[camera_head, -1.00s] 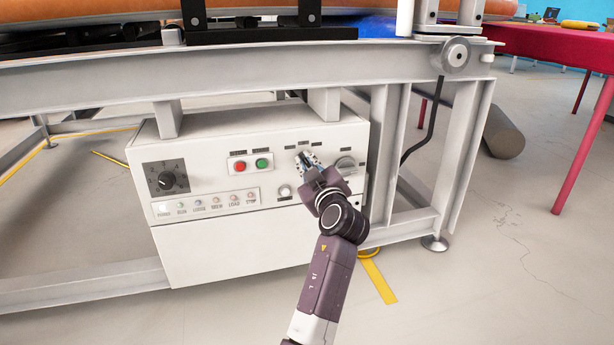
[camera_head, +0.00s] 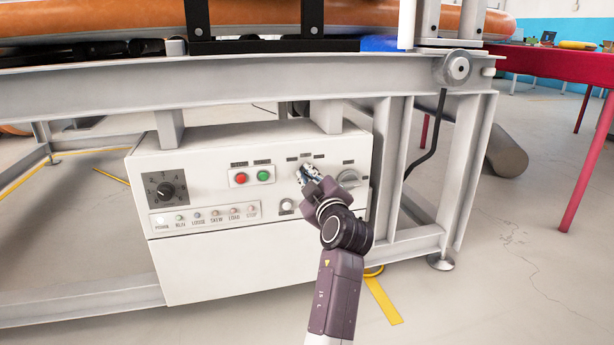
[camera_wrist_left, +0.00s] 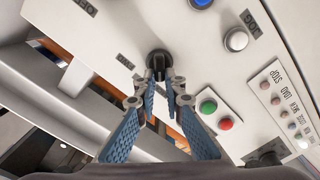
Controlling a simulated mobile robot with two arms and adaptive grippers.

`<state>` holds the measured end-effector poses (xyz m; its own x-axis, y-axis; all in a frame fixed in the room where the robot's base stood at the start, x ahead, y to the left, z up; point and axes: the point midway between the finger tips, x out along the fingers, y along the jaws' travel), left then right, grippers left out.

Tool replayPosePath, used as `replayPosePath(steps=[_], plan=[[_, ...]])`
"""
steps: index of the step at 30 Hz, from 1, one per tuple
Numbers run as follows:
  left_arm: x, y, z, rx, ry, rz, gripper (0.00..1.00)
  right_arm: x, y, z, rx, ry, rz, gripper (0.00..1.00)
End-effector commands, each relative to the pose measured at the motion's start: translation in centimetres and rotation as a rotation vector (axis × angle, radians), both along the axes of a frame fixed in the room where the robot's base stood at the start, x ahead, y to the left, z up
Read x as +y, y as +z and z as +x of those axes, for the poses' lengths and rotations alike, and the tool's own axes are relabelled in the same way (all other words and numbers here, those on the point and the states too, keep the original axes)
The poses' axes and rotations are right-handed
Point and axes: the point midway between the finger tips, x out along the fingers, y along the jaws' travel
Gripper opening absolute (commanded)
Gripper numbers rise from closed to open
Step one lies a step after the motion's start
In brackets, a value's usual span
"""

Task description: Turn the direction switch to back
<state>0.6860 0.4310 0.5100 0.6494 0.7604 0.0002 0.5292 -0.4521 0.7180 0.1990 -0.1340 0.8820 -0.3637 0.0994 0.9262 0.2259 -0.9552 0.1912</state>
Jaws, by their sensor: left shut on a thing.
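A white control box (camera_head: 215,262) hangs under the grey frame. The switch is a small black knob (camera_wrist_left: 158,61) on its panel, seen in the left wrist view between my fingertips. My left gripper (camera_head: 306,174) reaches the upper right of the panel in the head view and hides most of the knob there. In the left wrist view my left gripper (camera_wrist_left: 160,90) has both blue-padded fingers closed in on the knob, one on each side. Small dark labels (camera_head: 306,155) sit above it, too small to read. My right gripper is in neither view.
A red and a green button (camera_head: 263,176) sit left of the gripper, a grey rotary handle (camera_head: 349,178) close to its right. A black dial (camera_head: 166,190) and a row of lamps (camera_head: 206,217) are further left. A grey frame leg (camera_head: 465,170) stands right of the box.

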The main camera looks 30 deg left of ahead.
Motion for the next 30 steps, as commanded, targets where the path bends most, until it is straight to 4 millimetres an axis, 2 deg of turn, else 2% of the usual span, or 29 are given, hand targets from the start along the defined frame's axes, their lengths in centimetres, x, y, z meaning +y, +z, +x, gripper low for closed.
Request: replayPosePath(steps=[1, 5, 13, 16, 30], plan=[[0.0, -0.2, 0.0, 0.002, 0.001, -0.003, 0.12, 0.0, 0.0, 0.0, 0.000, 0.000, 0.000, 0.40], [0.0, -0.1, 0.0, 0.002, 0.001, -0.003, 0.27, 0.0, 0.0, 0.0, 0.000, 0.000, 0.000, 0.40], [0.0, 0.0, 0.0, 0.000, 0.001, -0.001, 0.27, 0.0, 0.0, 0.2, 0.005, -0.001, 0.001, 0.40], [0.0, 0.7, 0.0, -0.001, 0.000, -0.001, 0.27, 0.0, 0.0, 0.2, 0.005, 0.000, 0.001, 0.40], [0.0, 8.7, 0.0, -0.002, 0.000, -0.002, 0.27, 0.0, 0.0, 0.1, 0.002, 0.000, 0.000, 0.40]])
